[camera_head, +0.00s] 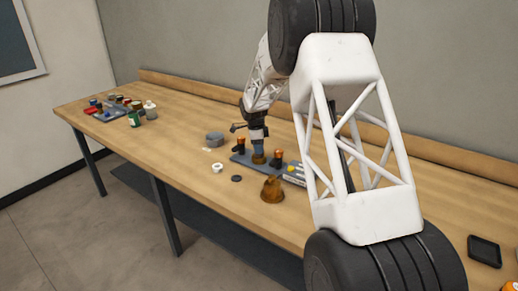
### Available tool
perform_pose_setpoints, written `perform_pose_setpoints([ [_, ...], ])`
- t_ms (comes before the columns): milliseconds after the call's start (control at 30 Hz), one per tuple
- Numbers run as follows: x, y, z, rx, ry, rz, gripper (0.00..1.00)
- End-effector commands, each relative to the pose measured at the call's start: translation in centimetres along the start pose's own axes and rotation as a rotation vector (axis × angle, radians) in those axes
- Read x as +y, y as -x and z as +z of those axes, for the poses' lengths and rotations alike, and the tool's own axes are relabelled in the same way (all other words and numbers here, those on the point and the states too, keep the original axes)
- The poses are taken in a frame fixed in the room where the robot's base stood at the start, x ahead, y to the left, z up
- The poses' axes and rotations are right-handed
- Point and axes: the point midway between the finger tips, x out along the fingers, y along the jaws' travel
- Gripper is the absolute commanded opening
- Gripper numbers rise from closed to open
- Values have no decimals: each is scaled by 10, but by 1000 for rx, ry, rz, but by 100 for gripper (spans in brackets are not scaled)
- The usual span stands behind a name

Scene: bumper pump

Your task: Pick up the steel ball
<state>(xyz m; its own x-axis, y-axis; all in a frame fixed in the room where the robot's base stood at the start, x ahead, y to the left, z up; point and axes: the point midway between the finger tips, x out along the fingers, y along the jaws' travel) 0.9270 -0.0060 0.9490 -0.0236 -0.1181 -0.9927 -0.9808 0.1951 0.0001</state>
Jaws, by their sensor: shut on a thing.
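I cannot make out a steel ball in the head view; if it is there, it is hidden or too small to tell. My gripper (258,148) points down over a blue-grey plate (239,158) on the workbench. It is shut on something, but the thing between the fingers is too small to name. A small brown piece (258,159) shows just below the fingertips; I cannot tell whether they touch it. Dark posts with orange tops stand beside the gripper, one at the left (240,144) and one at the right (277,155).
On the wooden workbench (180,130) are a brown cone-shaped piece (272,190), a white ring (217,168), a black disc (236,178) and a grey round container (214,139). Several jars and small parts crowd the far left end. A black tray (484,251) lies at the right.

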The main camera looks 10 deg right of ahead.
Motion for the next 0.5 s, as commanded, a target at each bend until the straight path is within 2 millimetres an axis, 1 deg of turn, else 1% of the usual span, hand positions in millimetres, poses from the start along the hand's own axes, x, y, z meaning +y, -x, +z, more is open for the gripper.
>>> perform_pose_setpoints([
  [167,0,5,0,0,0,-1,10],
  [267,0,11,-1,0,0,-2,10],
  [500,1,38,-5,-1,-1,-2,10],
])
